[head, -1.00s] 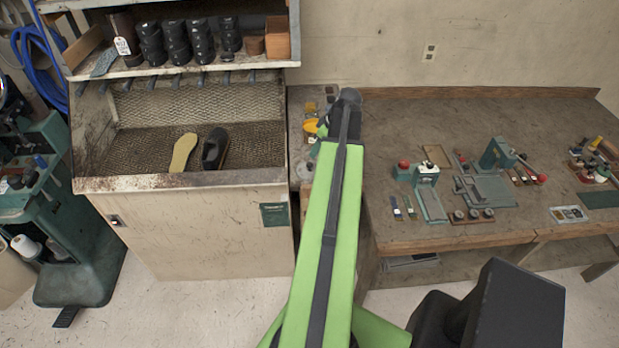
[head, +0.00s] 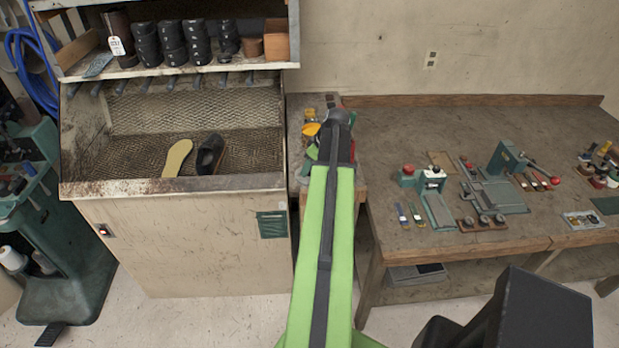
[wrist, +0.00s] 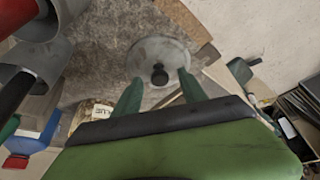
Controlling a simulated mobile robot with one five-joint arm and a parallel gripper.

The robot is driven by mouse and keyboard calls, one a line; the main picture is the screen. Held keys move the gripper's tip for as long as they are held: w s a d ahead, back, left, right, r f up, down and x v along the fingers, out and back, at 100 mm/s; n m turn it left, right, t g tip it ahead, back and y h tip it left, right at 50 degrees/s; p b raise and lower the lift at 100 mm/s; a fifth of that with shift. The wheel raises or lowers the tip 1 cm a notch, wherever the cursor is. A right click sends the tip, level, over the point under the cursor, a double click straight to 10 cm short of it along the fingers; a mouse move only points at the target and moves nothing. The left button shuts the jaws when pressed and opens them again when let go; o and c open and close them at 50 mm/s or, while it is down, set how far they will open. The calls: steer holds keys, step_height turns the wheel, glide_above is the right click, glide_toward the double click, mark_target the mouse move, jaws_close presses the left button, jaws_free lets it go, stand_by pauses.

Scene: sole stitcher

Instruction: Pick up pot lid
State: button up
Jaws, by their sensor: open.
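The pot lid (wrist: 150,52) is a round grey disc with a dark knob (wrist: 159,74), lying on the worn bench top in the wrist view. My gripper (wrist: 158,92) shows there as two green fingers spread apart, one on each side of the knob, with nothing held between them. The fingertips overlap the lid's near edge in the picture; I cannot tell whether they touch it. In the head view my arm (head: 325,230) reaches to the narrow bench and hides the lid and the fingers.
Grey cylinders and a red part (wrist: 14,14) stand close at the left of the wrist view. A glue label (wrist: 103,110) is near the left finger.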

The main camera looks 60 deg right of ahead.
jaws_close()
steer(key=shift+r, duration=0.1)
step_height(320, 180, up, 10)
steer(key=p, duration=1)
